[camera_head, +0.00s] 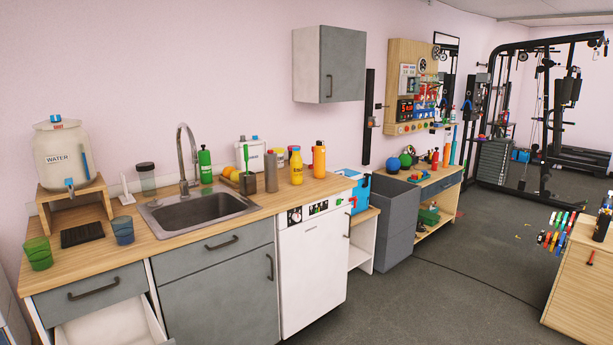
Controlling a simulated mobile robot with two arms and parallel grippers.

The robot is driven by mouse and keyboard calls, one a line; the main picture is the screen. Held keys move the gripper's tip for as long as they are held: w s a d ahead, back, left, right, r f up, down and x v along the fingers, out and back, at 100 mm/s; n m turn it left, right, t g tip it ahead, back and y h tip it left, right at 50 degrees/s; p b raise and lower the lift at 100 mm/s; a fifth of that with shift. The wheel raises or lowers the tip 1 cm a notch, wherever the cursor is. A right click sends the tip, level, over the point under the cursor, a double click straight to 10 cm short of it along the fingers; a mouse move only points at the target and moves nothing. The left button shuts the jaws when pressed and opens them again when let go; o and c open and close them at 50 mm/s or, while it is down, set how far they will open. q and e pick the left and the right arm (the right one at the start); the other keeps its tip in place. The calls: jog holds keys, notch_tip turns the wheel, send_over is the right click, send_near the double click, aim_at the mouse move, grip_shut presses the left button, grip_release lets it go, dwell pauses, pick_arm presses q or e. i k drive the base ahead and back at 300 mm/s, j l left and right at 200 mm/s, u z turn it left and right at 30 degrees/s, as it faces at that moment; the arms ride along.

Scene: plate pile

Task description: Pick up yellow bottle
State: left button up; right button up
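A yellow bottle (296,167) stands upright on the wooden counter, right of the sink and toward the back edge. An orange bottle (319,159) stands just to its right. A grey-brown bottle (271,172) stands just to its left, nearer the sink. Neither of my grippers shows in the head view.
The wooden counter (163,245) holds a sink (205,208) with a tall faucet, a water dispenser (66,154), and green (38,253) and blue (123,230) cups. A drawer (112,325) below stands open. A wall cabinet (342,64) hangs above. The grey floor (440,270) is clear.

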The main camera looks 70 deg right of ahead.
aim_at(296, 161)
jog(key=z, duration=2.15)
jog(key=i+l, duration=0.15)
jog(key=i, duration=0.3)
jog(key=i+l+z, duration=0.15)
jog(key=i, duration=0.3)
jog(key=i+l, duration=0.15)
jog(key=i, duration=0.35)
